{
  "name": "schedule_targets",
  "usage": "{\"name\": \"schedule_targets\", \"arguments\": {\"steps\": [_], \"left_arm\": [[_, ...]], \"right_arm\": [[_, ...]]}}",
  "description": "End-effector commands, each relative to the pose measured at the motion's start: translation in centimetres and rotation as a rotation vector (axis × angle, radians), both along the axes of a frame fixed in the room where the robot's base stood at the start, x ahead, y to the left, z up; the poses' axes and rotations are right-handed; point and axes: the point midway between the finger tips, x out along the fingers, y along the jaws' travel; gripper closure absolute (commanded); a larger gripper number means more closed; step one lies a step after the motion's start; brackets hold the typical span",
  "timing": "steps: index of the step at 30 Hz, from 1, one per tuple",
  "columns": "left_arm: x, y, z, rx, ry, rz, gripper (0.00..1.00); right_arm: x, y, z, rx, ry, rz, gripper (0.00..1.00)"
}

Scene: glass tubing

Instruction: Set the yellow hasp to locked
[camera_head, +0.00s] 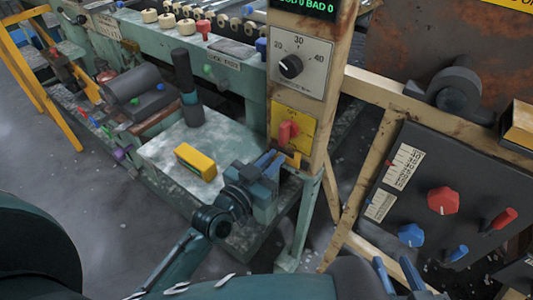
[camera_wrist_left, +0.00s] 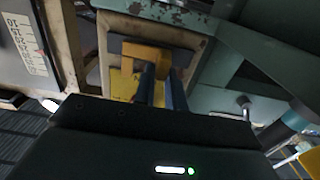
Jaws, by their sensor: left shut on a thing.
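The yellow hasp (camera_head: 293,159) sits low on the front of the beige post, just below a yellow plate with a red knob. In the left wrist view the hasp (camera_wrist_left: 146,52) is an orange-yellow bracket straight ahead, with a yellow plate behind it. My left gripper (camera_head: 276,158) reaches the hasp from the left and is shut on it. Its two dark fingers (camera_wrist_left: 160,80) hide part of the hasp in the wrist view. My right gripper (camera_head: 398,272) shows at the bottom edge with its two blue fingers apart and nothing visible between them.
The red knob (camera_head: 288,132) is just above the hasp, under a dial panel (camera_head: 300,58). A yellow block (camera_head: 195,162) lies on the worn pale tabletop (camera_head: 160,150) at left. A dark control panel (camera_head: 425,175) with red and blue knobs stands at right.

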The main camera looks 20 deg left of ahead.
Motion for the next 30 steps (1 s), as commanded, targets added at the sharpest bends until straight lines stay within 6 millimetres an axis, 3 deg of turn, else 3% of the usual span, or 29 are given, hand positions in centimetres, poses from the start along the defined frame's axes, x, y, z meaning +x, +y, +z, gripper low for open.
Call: {"name": "schedule_targets", "arguments": {"steps": [4, 5, 12, 23, 30], "left_arm": [[-0.2, -0.5, -0.1, -0.004, 0.003, -0.009, 1.0], [-0.2, -0.5, -0.1, -0.004, 0.003, -0.01, 0.85], [-0.1, -0.4, -0.1, -0.004, 0.003, -0.008, 0.65], [-0.9, 0.1, -0.1, -0.002, 0.003, -0.006, 0.65], [-5.5, 1.6, -0.1, -0.001, 0.006, -0.008, 0.65]], "right_arm": [[-0.2, 0.0, -0.4, 0.001, 0.01, -0.002, 0.64], [-0.2, 0.0, -0.4, 0.0, 0.011, -0.002, 0.64], [-0.1, 0.0, -0.7, 0.0, 0.016, -0.003, 0.64], [-0.1, 0.1, -0.6, 0.002, 0.017, -0.002, 0.64], [0.0, 0.1, 0.1, 0.012, 0.011, -0.007, 0.64]]}}
